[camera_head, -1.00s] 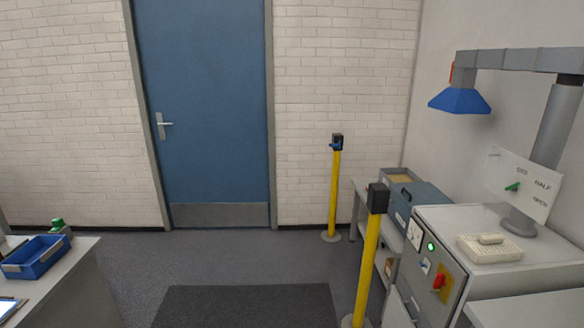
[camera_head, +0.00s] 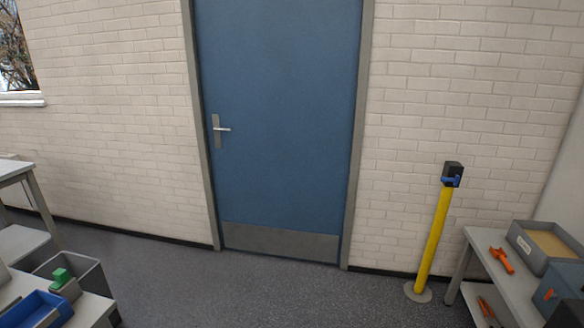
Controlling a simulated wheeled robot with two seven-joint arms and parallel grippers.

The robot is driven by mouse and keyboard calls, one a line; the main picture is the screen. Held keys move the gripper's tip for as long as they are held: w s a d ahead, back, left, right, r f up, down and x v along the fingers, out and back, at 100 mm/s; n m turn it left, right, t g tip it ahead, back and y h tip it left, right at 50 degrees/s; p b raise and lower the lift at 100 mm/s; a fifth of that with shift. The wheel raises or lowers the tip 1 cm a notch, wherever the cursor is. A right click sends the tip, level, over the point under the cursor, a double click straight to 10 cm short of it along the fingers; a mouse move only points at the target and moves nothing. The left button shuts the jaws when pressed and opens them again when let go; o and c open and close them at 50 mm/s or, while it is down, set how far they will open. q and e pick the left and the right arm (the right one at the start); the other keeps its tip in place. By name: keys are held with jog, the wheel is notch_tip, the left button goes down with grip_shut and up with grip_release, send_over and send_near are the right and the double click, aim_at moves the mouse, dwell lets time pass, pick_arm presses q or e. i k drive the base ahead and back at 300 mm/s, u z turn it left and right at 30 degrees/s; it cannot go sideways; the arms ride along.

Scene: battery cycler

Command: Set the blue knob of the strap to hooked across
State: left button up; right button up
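A yellow post (camera_head: 434,238) with a black head stands upright on a round grey base, right of the blue door. A small blue knob (camera_head: 451,181) sits on the front of its black head (camera_head: 453,170). No strap is seen stretched out from this post. The second yellow post is out of view. Neither of my grippers is in view.
A closed blue door (camera_head: 278,120) is in the brick wall ahead. A bench (camera_head: 490,270) with an orange tool (camera_head: 501,260) and a grey tray (camera_head: 520,238) is at the right. A blue bin (camera_head: 38,311) is at lower left. The middle floor is clear.

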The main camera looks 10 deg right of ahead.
aim_at(455, 181)
jog(key=z, duration=0.1)
jog(key=i, duration=1.9)
jog(key=z, duration=1.4)
jog(key=i, duration=1.05)
jog(key=z, duration=1.1)
